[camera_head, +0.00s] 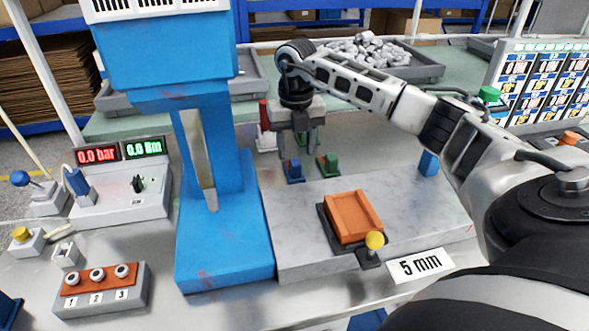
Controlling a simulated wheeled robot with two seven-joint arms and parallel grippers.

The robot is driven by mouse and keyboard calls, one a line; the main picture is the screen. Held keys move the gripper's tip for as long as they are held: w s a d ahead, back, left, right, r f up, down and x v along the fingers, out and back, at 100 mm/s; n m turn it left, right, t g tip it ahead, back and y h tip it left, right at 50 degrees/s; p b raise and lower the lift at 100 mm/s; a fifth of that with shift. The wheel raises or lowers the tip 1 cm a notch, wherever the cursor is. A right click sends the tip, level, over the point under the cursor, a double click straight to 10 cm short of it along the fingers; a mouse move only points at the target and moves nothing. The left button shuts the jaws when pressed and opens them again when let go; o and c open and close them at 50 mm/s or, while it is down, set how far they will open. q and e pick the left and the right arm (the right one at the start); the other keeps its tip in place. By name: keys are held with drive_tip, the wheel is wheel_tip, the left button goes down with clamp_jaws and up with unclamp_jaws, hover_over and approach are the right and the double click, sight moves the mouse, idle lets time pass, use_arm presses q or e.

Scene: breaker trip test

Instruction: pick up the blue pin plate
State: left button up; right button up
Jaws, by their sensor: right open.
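A small blue piece with a darker base (293,172), which looks like the blue pin plate, sits at the back edge of the grey slab, left of a similar green piece (328,165). My right gripper (297,150) reaches in from the right and points down just above and behind the blue piece. Its two fingers are apart with nothing seen between them. I cannot tell whether a finger touches the blue piece. My left gripper is not in view.
A blue press column (222,225) stands left of the slab (430,205). An orange block (353,216) with a yellow knob (375,240) sits on the slab near a "5 mm" label (420,265). A red and white piece (265,138) stands left of the gripper.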

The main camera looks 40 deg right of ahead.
sight(294, 160)
wheel_tip(294, 160, down, 4)
drive_tip(key=shift+w+f+p, duration=0.15)
drive_tip(key=shift+f+p, duration=0.05)
drive_tip(key=shift+p, duration=0.1)
clamp_jaws()
drive_tip(key=shift+r, duration=0.15)
